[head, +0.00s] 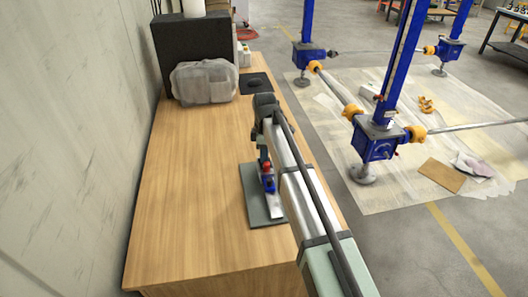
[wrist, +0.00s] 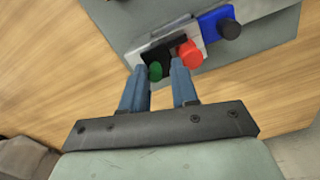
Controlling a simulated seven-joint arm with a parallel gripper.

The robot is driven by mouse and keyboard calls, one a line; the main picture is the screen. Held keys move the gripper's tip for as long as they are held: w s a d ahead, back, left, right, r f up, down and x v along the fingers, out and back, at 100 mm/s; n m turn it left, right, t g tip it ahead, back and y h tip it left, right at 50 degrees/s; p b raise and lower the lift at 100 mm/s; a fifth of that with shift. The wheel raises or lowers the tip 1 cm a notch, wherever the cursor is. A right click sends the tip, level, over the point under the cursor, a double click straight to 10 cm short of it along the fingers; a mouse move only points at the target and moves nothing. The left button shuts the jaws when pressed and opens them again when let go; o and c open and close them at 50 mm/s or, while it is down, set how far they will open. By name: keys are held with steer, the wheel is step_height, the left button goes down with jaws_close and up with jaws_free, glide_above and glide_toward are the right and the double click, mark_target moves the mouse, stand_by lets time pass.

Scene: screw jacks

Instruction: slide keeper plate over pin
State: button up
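A small fixture sits on a grey-green base plate (head: 252,200) on the wooden table. In the wrist view it shows a silver metal plate (wrist: 142,53), a black piece (wrist: 165,50), a red knob (wrist: 190,53), a green knob (wrist: 155,71) and a blue block (wrist: 210,24) with a black knob (wrist: 230,29). I cannot tell for sure which piece is the keeper plate or the pin. My gripper (wrist: 159,70) has its two fingers apart, tips close to the green and red knobs. Nothing is clearly held between them. In the head view my arm partly hides the fixture.
The table left of the base plate is clear. Blue screw jacks (head: 377,140) stand on the floor to the right.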

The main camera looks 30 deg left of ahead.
steer(key=shift+o, duration=0.9)
steer(key=shift+a, duration=0.1)
steer(key=shift+w+a, duration=0.15)
steer(key=shift+w, duration=0.1)
steer(key=shift+w+a, duration=0.8)
step_height(320, 180, up, 13)
steer(key=w+d+f+m, duration=0.2)
steer(key=d+f, duration=0.4)
steer(key=d, duration=0.4)
steer(key=w+d+f+m, duration=0.2)
steer(key=d+f+m, duration=0.3)
steer(key=d, duration=0.5)
steer(key=w+d+f+m, duration=0.3)
steer(key=d+f, duration=0.6)
steer(key=d, duration=0.1)
steer(key=shift+d+f+m, duration=0.15)
steer(key=shift+m, duration=0.15)
